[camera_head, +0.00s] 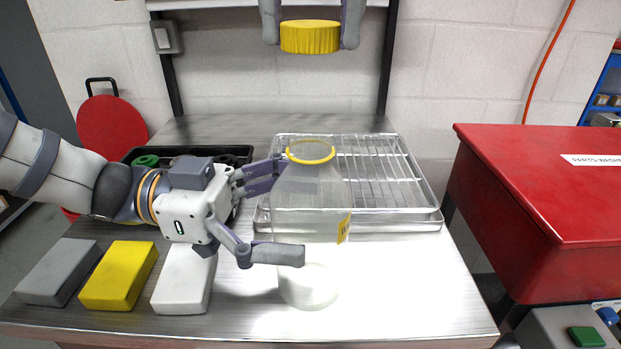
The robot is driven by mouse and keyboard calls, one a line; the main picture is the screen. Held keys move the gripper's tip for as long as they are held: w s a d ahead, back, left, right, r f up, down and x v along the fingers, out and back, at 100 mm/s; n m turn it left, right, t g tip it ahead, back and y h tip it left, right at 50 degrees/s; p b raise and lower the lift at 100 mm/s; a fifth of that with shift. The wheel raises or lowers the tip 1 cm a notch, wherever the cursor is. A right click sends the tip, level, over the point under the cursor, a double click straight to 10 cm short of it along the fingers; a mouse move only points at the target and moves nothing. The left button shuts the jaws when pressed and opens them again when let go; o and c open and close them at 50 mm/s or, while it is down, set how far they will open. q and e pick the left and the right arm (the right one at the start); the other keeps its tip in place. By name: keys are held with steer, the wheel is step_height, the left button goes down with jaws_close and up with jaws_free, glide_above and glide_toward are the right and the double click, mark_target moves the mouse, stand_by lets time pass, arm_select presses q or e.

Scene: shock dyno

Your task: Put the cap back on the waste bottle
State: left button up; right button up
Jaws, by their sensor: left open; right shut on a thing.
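The waste bottle (308,195) is translucent, with a yellow ring at its open mouth and a yellow label on its side. It stands upright on the metal bench in front of the wire rack. My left gripper (289,212) is open at the bottle's left side, one finger near its shoulder and the other crossing in front of its lower part. I cannot tell whether the fingers touch it. My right gripper (310,35) is at the top of the view, shut on the yellow cap (310,37), which it holds level, well above the bottle's mouth.
A wire rack in a metal tray (425,219) lies behind and right of the bottle. Grey (58,272), yellow (118,276) and white (184,281) blocks lie at front left. A black tray (240,152) sits behind my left arm. A red parts washer (540,170) stands at right.

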arm_select(q)
steer(key=shift+s+d, duration=0.1)
steer(key=shift+d, duration=0.3)
steer(key=shift+c, duration=0.6)
steer(key=c, duration=1.7)
steer(key=shift+o, duration=0.2)
arm_select(e)
steer(key=shift+f, duration=2.5)
steer(key=shift+f, duration=0.9)
steer(key=shift+f, duration=0.6)
